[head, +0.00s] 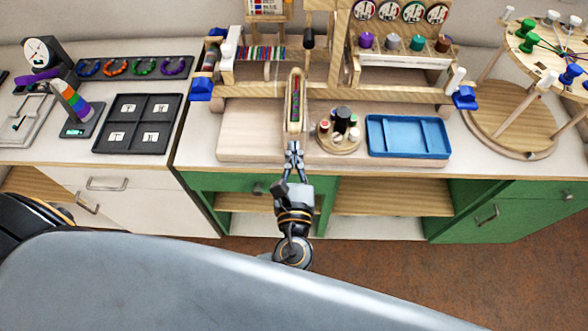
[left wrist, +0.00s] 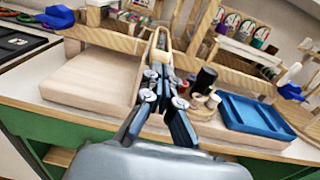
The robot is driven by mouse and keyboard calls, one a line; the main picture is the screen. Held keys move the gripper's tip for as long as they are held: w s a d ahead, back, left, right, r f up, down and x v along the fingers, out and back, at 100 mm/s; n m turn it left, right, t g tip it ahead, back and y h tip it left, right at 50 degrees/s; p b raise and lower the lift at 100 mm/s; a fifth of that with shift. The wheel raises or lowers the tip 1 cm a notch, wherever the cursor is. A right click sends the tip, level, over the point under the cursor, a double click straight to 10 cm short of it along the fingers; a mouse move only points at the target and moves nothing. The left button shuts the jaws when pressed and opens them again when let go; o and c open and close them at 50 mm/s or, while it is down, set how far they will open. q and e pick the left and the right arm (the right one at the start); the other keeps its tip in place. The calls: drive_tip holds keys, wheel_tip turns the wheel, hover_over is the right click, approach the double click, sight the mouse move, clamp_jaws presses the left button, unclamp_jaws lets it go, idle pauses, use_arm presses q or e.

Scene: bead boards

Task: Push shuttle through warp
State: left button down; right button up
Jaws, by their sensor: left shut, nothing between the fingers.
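The shuttle (head: 288,112) is a long, narrow wooden piece with a dark, multicoloured core. It lies lengthwise away from me at the front of the wooden loom (head: 400,93), its far end reaching towards the frame. Striped warp threads (head: 262,53) show on the loom to the left of it. My left gripper (head: 294,147) is shut and empty at the shuttle's near end; I cannot tell whether they touch. In the left wrist view the shuttle (left wrist: 154,46) rises just beyond the fingertips, which partly hide its near end. My right gripper is not in view.
A round stand with spools (head: 340,130) and a blue tray (head: 408,137) are close on the right. A black tray (head: 138,123) is farther left. A round wooden stand (head: 511,125) is far right.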

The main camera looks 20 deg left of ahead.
sight(295, 109)
use_arm(q)
drive_tip(key=shift+x, duration=1.45)
drive_tip(key=p+x, duration=0.1)
drive_tip(key=x, duration=0.8)
drive_tip(key=shift+w+d, duration=0.1)
drive_tip(key=shift+w, duration=0.15)
drive_tip(key=shift+p, duration=0.3)
